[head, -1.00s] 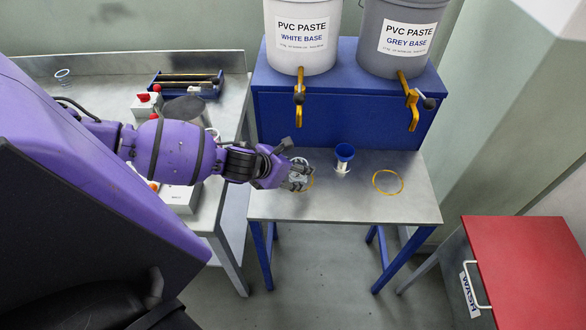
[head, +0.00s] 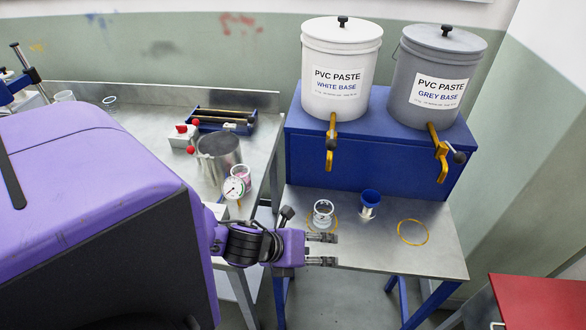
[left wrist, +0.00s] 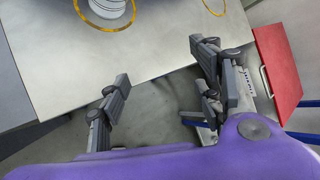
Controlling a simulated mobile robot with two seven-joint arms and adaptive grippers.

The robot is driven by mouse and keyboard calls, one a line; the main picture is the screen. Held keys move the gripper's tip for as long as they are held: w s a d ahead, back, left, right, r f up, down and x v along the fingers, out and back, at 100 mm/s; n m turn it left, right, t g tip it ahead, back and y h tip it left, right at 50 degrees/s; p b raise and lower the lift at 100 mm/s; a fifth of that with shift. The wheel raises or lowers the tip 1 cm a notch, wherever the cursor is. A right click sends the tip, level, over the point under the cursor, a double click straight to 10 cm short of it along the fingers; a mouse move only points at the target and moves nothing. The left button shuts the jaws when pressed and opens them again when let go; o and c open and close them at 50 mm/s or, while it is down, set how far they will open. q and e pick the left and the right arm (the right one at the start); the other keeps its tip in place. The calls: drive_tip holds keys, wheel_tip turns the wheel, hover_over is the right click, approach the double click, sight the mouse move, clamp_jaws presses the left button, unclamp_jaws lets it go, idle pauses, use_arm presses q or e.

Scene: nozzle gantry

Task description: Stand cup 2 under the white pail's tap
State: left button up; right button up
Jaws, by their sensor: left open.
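A clear cup with a whitish lower part (head: 323,213) stands upright on the metal table (head: 370,245), inside a yellow ring mark, below the white pail's tap (head: 331,150). I cannot read a number on it. The white pail (head: 338,75) stands on the blue box. In the left wrist view the cup (left wrist: 108,8) is cut off at the top edge, with the ring (left wrist: 84,17) around its base. My left gripper (head: 324,250) is open and empty, in front of the cup and apart from it. My right gripper is out of view.
An empty yellow ring (head: 412,233) lies below the grey pail's tap (head: 440,150). The left bench holds a metal pot (head: 218,155), gauge (head: 233,188) and tool tray (head: 222,120). A red cabinet (head: 535,300) is at lower right.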

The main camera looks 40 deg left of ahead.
use_arm(q)
drive_tip(key=s+d+f+n+y, duration=0.1)
drive_tip(key=s+f+n, duration=0.6)
drive_tip(key=n, duration=0.8)
drive_tip(key=s+d+f+n+y, duration=0.2)
drive_tip(key=s+d+f+n, duration=0.2)
drive_tip(key=n, duration=1)
drive_tip(key=s+f, duration=0.3)
drive_tip(key=s, duration=0.1)
drive_tip(key=shift+s+d+n, duration=0.15)
drive_tip(key=shift+s+n, duration=0.25)
drive_tip(key=shift+f, duration=0.1)
